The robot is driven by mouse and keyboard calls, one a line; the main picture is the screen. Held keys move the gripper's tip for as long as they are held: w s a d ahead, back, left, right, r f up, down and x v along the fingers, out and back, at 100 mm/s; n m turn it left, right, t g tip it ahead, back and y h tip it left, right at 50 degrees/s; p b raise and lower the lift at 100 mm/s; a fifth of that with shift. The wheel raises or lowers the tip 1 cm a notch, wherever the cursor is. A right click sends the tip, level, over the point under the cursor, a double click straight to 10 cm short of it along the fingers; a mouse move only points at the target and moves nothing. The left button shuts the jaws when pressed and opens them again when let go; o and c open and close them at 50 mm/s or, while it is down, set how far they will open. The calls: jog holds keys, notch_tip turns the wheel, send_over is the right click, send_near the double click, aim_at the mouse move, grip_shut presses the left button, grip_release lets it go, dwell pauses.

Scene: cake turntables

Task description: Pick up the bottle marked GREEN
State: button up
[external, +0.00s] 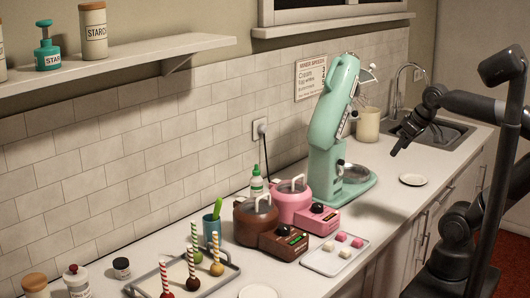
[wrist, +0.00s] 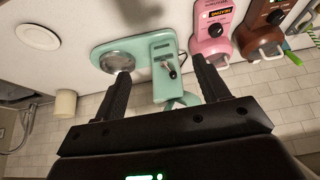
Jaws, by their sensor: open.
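My gripper (external: 397,151) is in the air over the counter, right of the mint stand mixer and far from the bottle. In the wrist view my gripper's fingers (wrist: 161,68) are spread apart with nothing held between them.
The mint mixer (external: 333,125) stands tall between my gripper and the bottle. The brown pot (external: 252,222), pink pot (external: 291,203), turquoise cup (external: 211,227) and cake-pop tray (external: 143,285) crowd around the bottle. A sweets tray (external: 322,267) lies in front. A white plate (external: 413,180) is below my gripper.

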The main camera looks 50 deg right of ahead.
notch_tip(320, 180, up, 10)
jog(key=w+a+r, duration=0.1)
jog(key=w+r, duration=0.3)
jog(key=w, duration=0.4)
jog(key=g, duration=0.1)
send_over(259, 175)
jog(key=s, duration=0.3)
notch_tip(259, 175, down, 5)
jog(key=f, duration=0.7)
jog(key=w+f, duration=0.1)
jog(key=f, duration=0.7)
jog(key=w+f, duration=0.1)
jog(key=f, duration=0.7)
jog(key=shift+w+f, duration=0.2)
jog(key=x, duration=0.5)
jog(key=shift+s+f, duration=0.3)
